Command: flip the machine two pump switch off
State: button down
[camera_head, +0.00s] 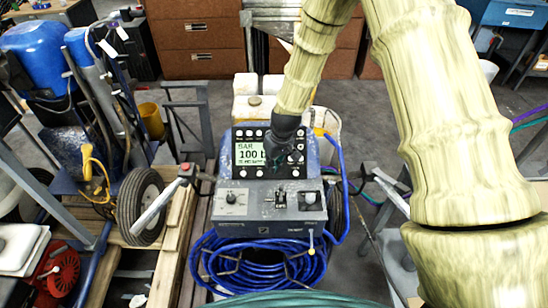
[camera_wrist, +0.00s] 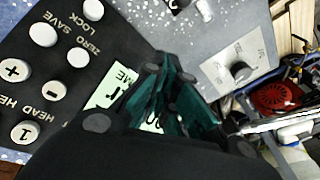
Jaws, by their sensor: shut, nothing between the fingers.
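The blue and grey line striper stands in the middle of the head view, with a sloped grey control panel (camera_head: 262,222) below a black display unit (camera_head: 248,154) reading "100". A small dark switch (camera_head: 280,199) sits mid-panel, with its lever position too small to tell. A dark part at the top edge of the wrist view looks like this switch (camera_wrist: 177,4), mostly cut off. My gripper (camera_head: 275,156) is shut and empty, pointing down in front of the display and above the switch. Its dark teal fingers (camera_wrist: 162,80) cover part of the screen in the wrist view.
A knob (camera_head: 232,198) sits left of the switch and also shows in the wrist view (camera_wrist: 239,72). A black control (camera_head: 309,198) sits right of it. Handlebars flank the panel. Coiled blue hose (camera_head: 258,266) hangs below. Another blue machine (camera_head: 50,62) stands left.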

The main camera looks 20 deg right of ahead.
aim_at(281, 194)
jog(key=f, duration=0.1)
jog(key=f+p, duration=0.1)
jog(key=f, duration=0.2)
jog(key=shift+w+a+f, duration=0.15)
jog(key=shift+w+a, duration=0.1)
jog(key=shift+a, duration=0.1)
jog(key=s, duration=0.1)
jog(key=s+p, duration=0.1)
jog(key=s+d+r+p, duration=0.1)
jog(key=shift+s+d+f+p, duration=0.1)
jog(key=shift+s+f+p, duration=0.05)
jog(key=shift+s+p, duration=0.2)
jog(key=shift+s+r+t+b, duration=0.25)
jog(key=shift+s+t+b, duration=0.15)
jog(key=shift+t+b, duration=0.35)
